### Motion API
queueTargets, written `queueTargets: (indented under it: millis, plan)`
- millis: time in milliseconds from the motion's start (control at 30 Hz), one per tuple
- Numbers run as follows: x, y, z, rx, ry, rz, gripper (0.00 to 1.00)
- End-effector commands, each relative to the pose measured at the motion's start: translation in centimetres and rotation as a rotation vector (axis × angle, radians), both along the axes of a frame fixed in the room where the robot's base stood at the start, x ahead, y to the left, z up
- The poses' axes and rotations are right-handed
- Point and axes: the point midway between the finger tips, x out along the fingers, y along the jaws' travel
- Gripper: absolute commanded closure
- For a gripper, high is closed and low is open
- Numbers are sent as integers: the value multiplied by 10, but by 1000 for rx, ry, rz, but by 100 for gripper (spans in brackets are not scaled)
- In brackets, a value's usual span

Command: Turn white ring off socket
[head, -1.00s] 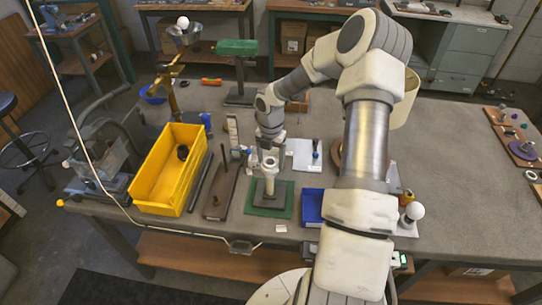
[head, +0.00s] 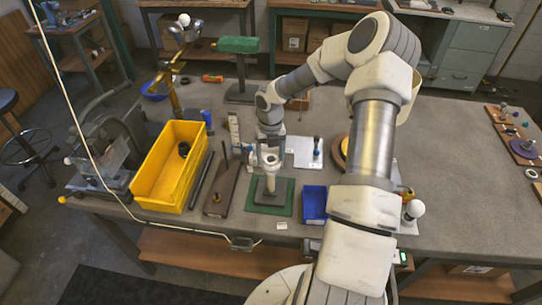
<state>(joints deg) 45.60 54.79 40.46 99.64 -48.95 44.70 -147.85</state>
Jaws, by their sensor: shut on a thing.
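The white ring (head: 270,160) sits at the top of the socket, on a pale stand (head: 270,183) that rises from a green mat (head: 284,207). My gripper (head: 270,150) points down at the ring from above and is shut on it. The fingers are small in this view and partly hidden by the wrist. The socket inside the ring cannot be made out.
A yellow bin (head: 158,186) with a dark round part (head: 184,149) stands to the left. A brown board (head: 216,200) lies between bin and mat. A blue tray (head: 314,204) and a white plate (head: 297,146) are to the right. A white bulb (head: 415,208) stands farther right.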

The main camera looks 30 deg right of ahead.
Motion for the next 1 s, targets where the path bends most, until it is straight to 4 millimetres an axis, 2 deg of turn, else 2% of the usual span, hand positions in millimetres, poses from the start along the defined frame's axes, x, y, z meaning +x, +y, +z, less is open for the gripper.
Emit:
queueTargets:
  millis: [367, 500, 533, 867, 900, 1000]
  plan:
    - [-2, 0, -1, 0, 7, 46, 92]
    - [-3, 1, -1, 1, 7, 130, 92]
    - [-3, 1, -1, 0, 8, 136, 29]
    - [-2, 1, -1, 0, 5, 130, 89]
    - [-2, 0, -1, 0, 5, 130, 93]
    - [-1, 0, 0, 0, 4, 130, 93]
